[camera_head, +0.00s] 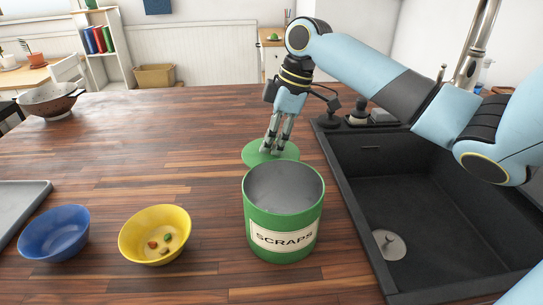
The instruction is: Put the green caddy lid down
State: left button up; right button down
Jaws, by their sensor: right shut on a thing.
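The green caddy lid (254,156) is a flat round disc at or just above the wooden counter, behind the caddy. I cannot tell whether it touches the counter. My right gripper (274,146) points down over the lid and is shut on it; its fingertips hide the part they hold. The green caddy (262,229) stands upright and open in front, with a "SCRAPS" label and a grey inside. My left gripper is not in view.
A yellow bowl (136,242) with small scraps and a blue bowl (55,234) stand left of the caddy. A grey tray (17,205) lies at the left edge. A dark sink (426,190) is on the right. A colander (50,101) stands at the far left. The middle counter is clear.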

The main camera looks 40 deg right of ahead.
aim_at(272, 157)
jog(key=shift+f, duration=2.1)
jog(key=shift+f, duration=0.1)
jog(key=c, duration=1.2)
grip_release()
jog(key=v, duration=1.2)
